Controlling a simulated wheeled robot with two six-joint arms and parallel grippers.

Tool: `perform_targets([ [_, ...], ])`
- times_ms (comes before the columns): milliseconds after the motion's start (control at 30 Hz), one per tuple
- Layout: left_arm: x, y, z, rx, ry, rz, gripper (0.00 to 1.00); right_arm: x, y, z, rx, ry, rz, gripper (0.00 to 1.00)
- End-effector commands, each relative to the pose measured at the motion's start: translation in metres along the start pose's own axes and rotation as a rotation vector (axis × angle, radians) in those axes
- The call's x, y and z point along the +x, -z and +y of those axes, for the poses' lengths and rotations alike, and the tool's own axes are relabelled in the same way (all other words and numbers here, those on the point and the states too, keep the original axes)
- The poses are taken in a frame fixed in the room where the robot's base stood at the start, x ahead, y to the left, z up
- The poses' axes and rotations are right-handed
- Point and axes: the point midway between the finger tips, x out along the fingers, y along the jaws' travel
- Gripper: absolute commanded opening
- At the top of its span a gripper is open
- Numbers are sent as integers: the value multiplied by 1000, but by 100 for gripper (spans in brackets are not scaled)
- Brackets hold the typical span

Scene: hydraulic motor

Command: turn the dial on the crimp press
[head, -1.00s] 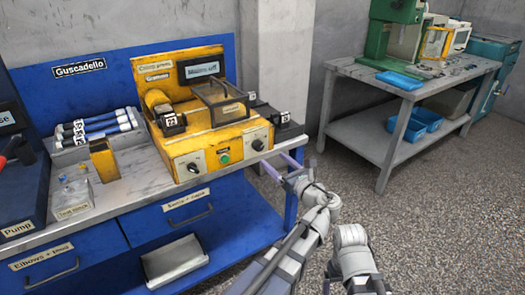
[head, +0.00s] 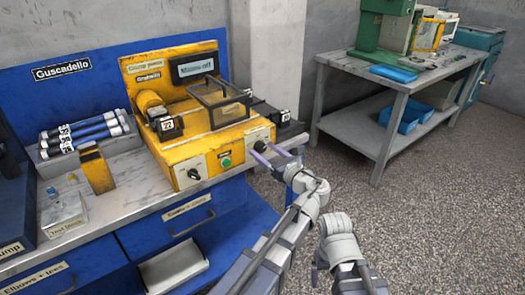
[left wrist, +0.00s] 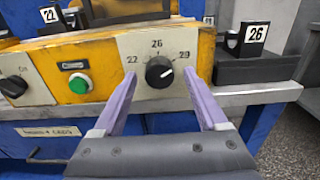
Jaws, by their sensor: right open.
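The yellow crimp press (head: 185,150) stands on the blue workbench. Its black dial (left wrist: 160,72) is on the right of the front panel, with marks 22, 26 and 29 around it. The dial's white pointer line is toward the right. My left gripper (left wrist: 161,80) is open, with one purple finger on each side of the dial; contact cannot be told. In the head view this gripper (head: 266,150) is close to the press's right front corner and partly covers the dial (head: 260,146). My right gripper (head: 319,264) is low, over the floor, away from the press.
A green button (left wrist: 79,83) and another dark knob (left wrist: 13,86) are left of the dial. A black block marked 26 (left wrist: 252,42) stands to the right. Blue-black hoses (head: 85,133) lie on the bench's left. A grey table (head: 395,90) stands behind.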

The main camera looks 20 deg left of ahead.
Motion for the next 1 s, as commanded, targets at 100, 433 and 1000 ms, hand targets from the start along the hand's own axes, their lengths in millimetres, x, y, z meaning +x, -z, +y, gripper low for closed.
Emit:
perform_targets([
  [100, 0, 0, 0, 0, 0, 0, 64, 0, 0, 0, 0, 0, 0, 87],
  [433, 0, 0, 0, 0, 0, 0, 27, 0, 0, 0, 0, 0, 0, 87],
  [1000, 0, 0, 0, -27, -1, 0, 0, 0, 0, 0, 0, 0, 0, 87],
])
